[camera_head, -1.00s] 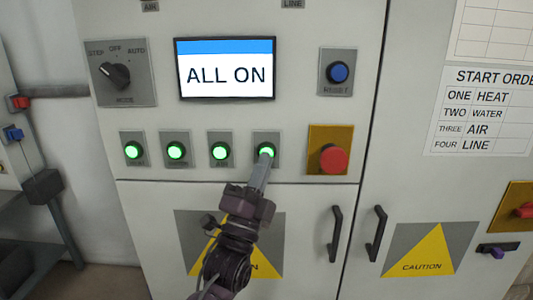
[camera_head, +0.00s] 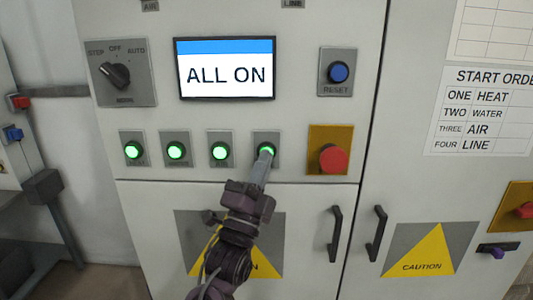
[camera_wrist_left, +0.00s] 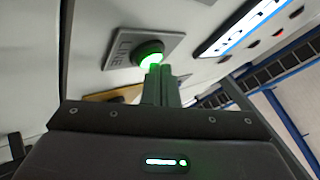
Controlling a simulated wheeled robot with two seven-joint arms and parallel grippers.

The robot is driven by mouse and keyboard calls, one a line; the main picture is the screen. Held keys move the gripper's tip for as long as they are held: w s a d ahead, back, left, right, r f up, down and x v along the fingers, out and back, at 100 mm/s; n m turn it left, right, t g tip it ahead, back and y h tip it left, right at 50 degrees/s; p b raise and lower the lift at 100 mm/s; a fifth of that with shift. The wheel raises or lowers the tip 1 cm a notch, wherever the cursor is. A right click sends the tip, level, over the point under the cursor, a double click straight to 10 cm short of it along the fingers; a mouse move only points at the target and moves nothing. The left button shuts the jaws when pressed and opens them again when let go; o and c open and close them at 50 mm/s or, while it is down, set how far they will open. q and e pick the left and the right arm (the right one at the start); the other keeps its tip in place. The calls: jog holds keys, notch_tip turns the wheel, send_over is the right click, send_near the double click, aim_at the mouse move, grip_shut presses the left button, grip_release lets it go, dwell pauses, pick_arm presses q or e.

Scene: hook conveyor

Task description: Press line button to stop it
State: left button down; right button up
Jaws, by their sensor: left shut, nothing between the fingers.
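The line button (camera_head: 266,148) is the rightmost of several green lit buttons on the cabinet panel. In the left wrist view its plate reads LINE and the button (camera_wrist_left: 148,54) glows green. My left gripper (camera_head: 264,158) is shut and empty. Its fingertips overlap the lower part of the button in the head view. In the left wrist view the fingertips (camera_wrist_left: 158,72) are at the button's edge; I cannot tell whether they touch it. The screen (camera_head: 226,69) reads ALL ON. My right gripper is not in view.
A red mushroom button (camera_head: 333,158) on a yellow plate is just right of the line button. A blue reset button (camera_head: 338,72) and a mode knob (camera_head: 116,75) are above. Door handles (camera_head: 335,232) stick out below right. A start order sheet (camera_head: 482,110) hangs at right.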

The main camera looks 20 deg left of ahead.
pick_arm(q)
jog(key=shift+w, duration=0.15)
dwell(0.6)
jog(key=shift+s+d, duration=0.15)
jog(key=shift+s, duration=0.65)
jog(key=shift+s+d, duration=0.25)
jog(key=shift+s, duration=0.55)
jog(key=shift+s+d, duration=0.2)
jog(key=shift+s, duration=0.55)
jog(key=shift+s+d, duration=0.25)
jog(key=shift+s, duration=0.55)
